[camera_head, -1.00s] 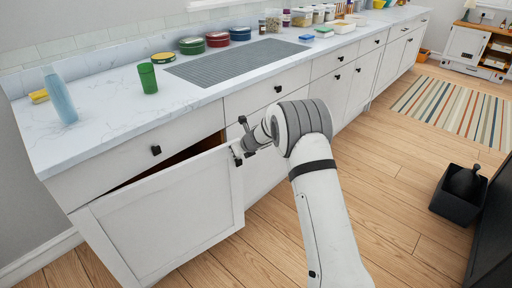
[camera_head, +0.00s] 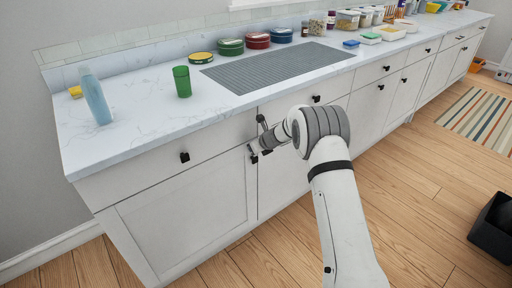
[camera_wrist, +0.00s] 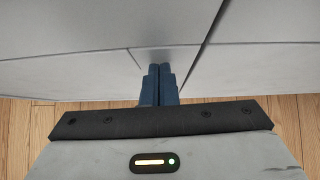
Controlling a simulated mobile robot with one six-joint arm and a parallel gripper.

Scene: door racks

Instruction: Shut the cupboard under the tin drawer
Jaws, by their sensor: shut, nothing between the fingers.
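The white cupboard door (camera_head: 185,220) is at the lower left in the head view, below a drawer front (camera_head: 150,165) with a black knob. The door lies flush or nearly flush with the cabinet front; a very small gap would be hard to see. Its dark handle (camera_head: 253,154) is near its upper right corner, partly beside my gripper. My gripper (camera_head: 257,150) is at that corner, against or very close to the door. In the wrist view my gripper's blue fingers (camera_wrist: 158,80) are together and empty, pointing at the white panels. Contact cannot be made out.
The counter above holds a blue bottle (camera_head: 96,98), a green cup (camera_head: 182,81), several tins (camera_head: 230,47) and a grey ribbed mat (camera_head: 280,68). More cabinets run to the right. A dark bin (camera_head: 494,228) stands at the right; the wooden floor between is clear.

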